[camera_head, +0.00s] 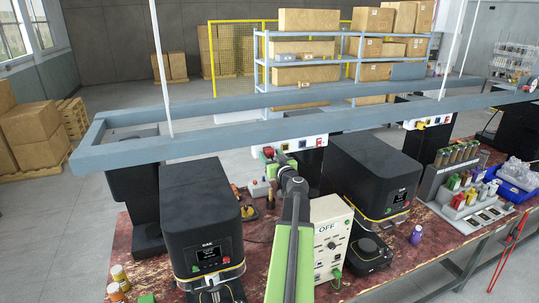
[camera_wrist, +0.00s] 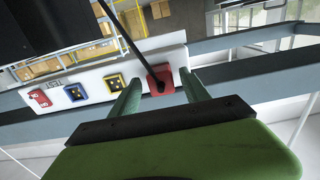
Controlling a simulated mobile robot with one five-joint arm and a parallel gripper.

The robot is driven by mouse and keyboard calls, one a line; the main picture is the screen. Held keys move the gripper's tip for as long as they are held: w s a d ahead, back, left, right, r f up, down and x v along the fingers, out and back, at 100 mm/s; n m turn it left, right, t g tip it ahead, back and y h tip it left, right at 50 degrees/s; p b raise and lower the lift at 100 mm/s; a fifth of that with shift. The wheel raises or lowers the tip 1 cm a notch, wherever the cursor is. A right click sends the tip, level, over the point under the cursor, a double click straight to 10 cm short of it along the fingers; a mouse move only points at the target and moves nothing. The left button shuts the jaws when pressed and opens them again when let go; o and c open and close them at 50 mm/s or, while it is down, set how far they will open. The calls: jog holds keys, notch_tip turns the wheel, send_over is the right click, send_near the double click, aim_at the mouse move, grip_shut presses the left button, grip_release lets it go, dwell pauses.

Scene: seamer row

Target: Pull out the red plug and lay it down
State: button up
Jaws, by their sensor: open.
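The red plug (camera_wrist: 160,78) sits at one end of a white socket strip (camera_wrist: 110,82) in the wrist view, with a black cable running from it. In the head view the red plug (camera_head: 268,152) is at the left end of the strip on the grey beam. My gripper (camera_wrist: 161,84) is open. Its two green fingers reach up on either side of the plug; I cannot tell whether they touch it. In the head view my gripper (camera_head: 283,162) is just below the strip, and my arm hides part of the scene behind it.
The strip also has blue-framed sockets (camera_wrist: 75,92) and a red switch (camera_wrist: 39,98). Two black machines (camera_head: 200,225) (camera_head: 375,175) and a cream control box (camera_head: 331,235) crowd the red-brown bench (camera_head: 150,275). A grey overhead beam (camera_head: 340,122) runs across.

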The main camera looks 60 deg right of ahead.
aim_at(271, 155)
jog(key=shift+w+d, duration=0.4)
jog(key=shift+w, duration=0.2)
jog(key=shift+c, duration=0.2)
dwell(0.4)
grip_shut()
jog(key=shift+s+a, duration=0.15)
dwell(0.4)
jog(key=shift+v, duration=2.9)
